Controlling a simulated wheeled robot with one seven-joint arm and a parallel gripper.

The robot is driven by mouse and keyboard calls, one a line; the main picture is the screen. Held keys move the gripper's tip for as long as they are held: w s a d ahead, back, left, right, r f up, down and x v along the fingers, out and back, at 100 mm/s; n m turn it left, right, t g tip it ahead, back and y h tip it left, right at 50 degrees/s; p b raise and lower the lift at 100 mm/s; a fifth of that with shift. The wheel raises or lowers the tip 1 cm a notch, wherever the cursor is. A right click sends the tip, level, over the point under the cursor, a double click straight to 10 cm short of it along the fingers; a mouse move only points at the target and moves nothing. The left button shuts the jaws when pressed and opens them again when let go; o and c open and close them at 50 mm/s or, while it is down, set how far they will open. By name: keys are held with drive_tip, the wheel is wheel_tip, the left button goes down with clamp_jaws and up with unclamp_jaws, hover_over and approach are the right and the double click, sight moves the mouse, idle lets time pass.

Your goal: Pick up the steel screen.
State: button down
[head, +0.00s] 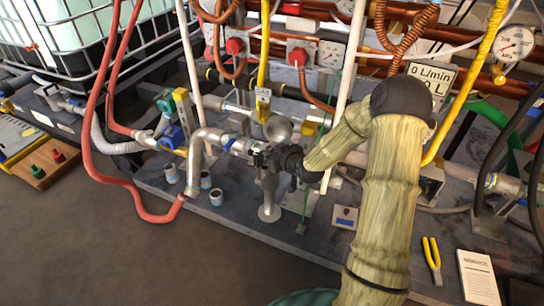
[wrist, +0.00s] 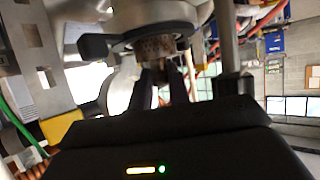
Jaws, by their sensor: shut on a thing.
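My gripper (head: 264,158) is at the metal pipework in the middle of the bench in the head view, reaching in from the right. In the wrist view its two dark fingers (wrist: 165,76) point up, close together, at the steel screen (wrist: 157,44). The screen shows as a short, speckled, brownish metal cylinder under a round grey metal fitting (wrist: 140,22). My gripper is shut on the screen's lower end. The screen's upper part is hidden in the fitting. In the head view I cannot make out the screen behind the gripper and pipes.
A grey pipe stand (head: 268,195) is just below my gripper. Small metal cups (head: 216,197) stand to the left. A red hose (head: 105,175) loops at the bench's left end. Yellow pliers (head: 432,259) and a service card (head: 478,277) lie at the right front. Pipes crowd the back.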

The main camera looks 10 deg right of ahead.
wheel_tip(320, 180, up, 16)
drive_tip(key=p, duration=0.7)
drive_tip(key=shift+f, duration=0.1)
